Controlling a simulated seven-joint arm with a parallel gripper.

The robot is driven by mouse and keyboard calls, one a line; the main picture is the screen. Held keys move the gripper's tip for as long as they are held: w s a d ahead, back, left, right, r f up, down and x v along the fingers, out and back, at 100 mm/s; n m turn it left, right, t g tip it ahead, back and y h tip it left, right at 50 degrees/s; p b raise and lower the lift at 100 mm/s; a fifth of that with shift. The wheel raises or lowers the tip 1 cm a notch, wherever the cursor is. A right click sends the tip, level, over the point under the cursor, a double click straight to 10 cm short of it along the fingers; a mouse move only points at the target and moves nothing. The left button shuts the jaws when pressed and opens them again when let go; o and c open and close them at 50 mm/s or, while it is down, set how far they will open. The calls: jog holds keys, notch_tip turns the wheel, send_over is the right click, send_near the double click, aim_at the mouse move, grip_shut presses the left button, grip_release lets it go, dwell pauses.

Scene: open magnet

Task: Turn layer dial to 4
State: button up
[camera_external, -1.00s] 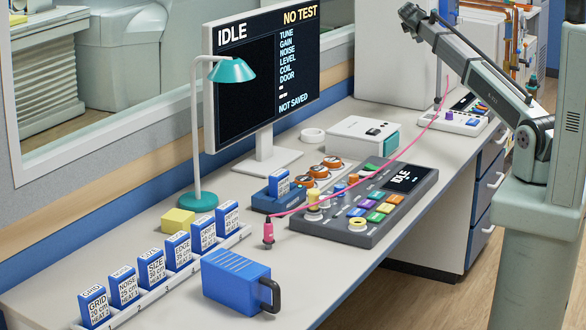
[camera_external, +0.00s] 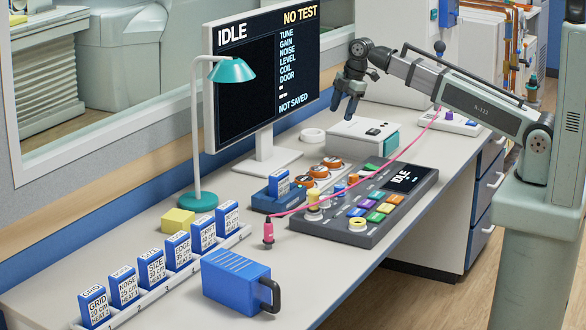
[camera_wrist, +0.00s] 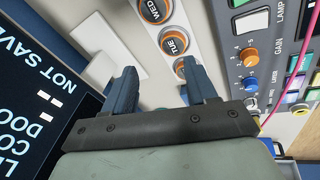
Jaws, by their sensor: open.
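The control console (camera_external: 395,215) lies on the desk with coloured dials along its left side. A blue dial (camera_external: 339,189) sits between an orange dial and a cream knob. In the wrist view the blue dial (camera_wrist: 250,84) is at the right, beside a small label that seems to read LAYER; its setting is too small to read. My gripper (camera_external: 345,110) is open and empty, in the air above the desk, behind the console and near the monitor. In the wrist view my gripper (camera_wrist: 165,80) points its parted fingers toward the desk, left of the dials.
The monitor (camera_external: 262,85) stands close to the left of my gripper. Round orange-rimmed pots (camera_external: 318,172) sit between monitor and console. A white box (camera_external: 350,138) lies below the gripper. A pink cable (camera_external: 385,163) crosses over the console to a pink plug (camera_external: 268,233).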

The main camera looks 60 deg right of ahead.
aim_at(340, 186)
jog(key=s+a+f+n+g+y, duration=0.1)
jog(key=s+a+n+g+y, duration=0.1)
jog(key=s+a, duration=0.55)
jog(key=s+a+n+g+y, duration=0.1)
jog(key=s+a, duration=0.3)
jog(key=a, duration=0.6)
jog(key=x, duration=1.4)
jog(key=shift+w, duration=0.2)
jog(key=shift+c, duration=0.3)
jog(key=c, duration=1)
